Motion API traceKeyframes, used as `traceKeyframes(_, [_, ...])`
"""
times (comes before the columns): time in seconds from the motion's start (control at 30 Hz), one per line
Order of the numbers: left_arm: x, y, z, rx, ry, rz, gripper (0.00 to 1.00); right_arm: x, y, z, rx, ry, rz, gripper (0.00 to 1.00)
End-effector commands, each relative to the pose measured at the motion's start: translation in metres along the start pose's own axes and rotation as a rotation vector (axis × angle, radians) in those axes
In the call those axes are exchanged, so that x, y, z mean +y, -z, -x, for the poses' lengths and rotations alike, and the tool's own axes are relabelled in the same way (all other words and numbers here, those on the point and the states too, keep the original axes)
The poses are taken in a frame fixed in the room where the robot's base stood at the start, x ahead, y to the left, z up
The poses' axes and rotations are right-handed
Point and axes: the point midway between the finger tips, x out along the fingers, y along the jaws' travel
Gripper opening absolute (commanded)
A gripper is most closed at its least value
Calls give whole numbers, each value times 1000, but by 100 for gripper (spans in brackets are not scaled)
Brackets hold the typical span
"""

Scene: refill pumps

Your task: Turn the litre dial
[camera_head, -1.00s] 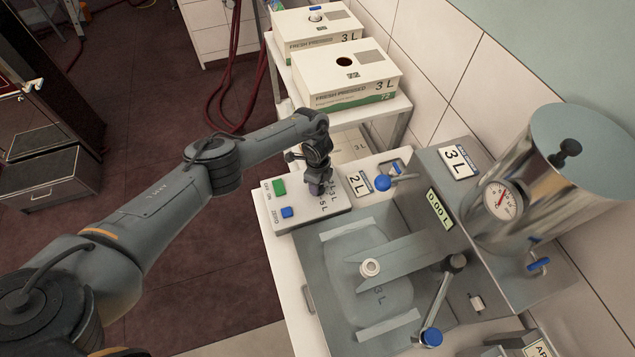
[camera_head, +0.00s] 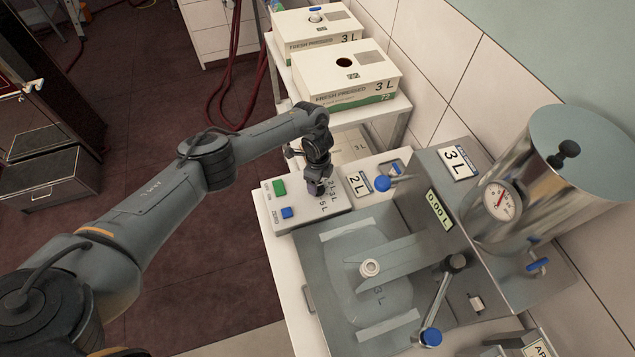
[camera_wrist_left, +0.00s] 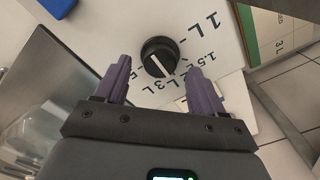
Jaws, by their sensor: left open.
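The litre dial is a round black knob (camera_wrist_left: 160,57) with a white line across its face, on the pale control panel (camera_head: 331,207). Printed litre marks such as 1 L, 1.5 L and 3 L surround it. I cannot tell which mark the line points to. My left gripper (camera_wrist_left: 159,65) is open, with its purple fingers on either side of the knob in the wrist view; contact is not clear. In the head view my left gripper (camera_head: 317,187) points down over the panel and hides the dial. My right gripper is not in view.
The panel also has a green button (camera_head: 279,187) and a blue button (camera_head: 287,212). To the right stand the filling machine with a display (camera_head: 440,209) reading 0.00 L, a steel tank (camera_head: 545,185) and a lever (camera_head: 443,300). Boxes (camera_head: 345,72) stand behind on a shelf.

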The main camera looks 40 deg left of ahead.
Motion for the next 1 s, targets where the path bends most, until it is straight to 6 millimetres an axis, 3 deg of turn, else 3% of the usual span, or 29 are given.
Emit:
traceKeyframes(0.43, [-1, 0, 74, -1, 2, -2, 69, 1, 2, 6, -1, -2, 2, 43])
traceKeyframes(0.63, [0, 0, 85, 0, 1, 0, 69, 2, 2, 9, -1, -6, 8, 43])
traceKeyframes(1.0, [0, 0, 86, 0, 0, 0, 69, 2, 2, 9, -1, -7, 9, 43])
